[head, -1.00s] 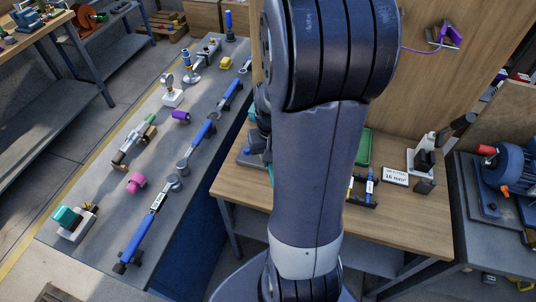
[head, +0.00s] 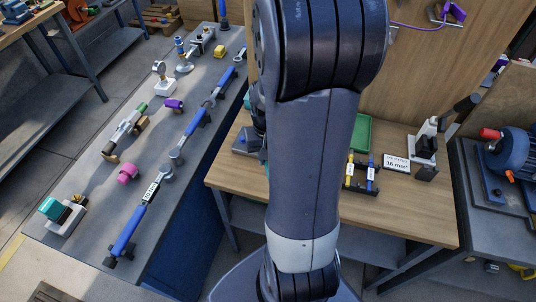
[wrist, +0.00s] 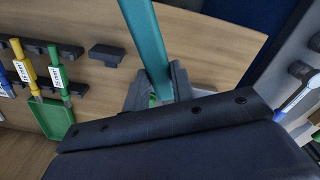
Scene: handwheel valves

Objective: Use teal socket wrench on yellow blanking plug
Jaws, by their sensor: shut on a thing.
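In the wrist view a long teal bar, which looks like the handle of the teal socket wrench (wrist: 146,38), stands between the jaws of my gripper (wrist: 156,92). The jaws are shut on it, and its far end runs out of the top of the picture. In the head view my arm hides the gripper and most of the wrench. A small yellow piece (head: 219,51), perhaps the yellow blanking plug, sits at the far end of the grey bench. It is too small to make out its shape, and my gripper is not seen near it.
The grey bench (head: 75,162) carries blue wrenches (head: 132,225), a pink piece (head: 128,173), a purple piece (head: 174,105) and several fittings. A wooden table (head: 420,208) holds a green tray (head: 361,134) and a labelled rack. A blue motor (head: 512,165) stands at the right.

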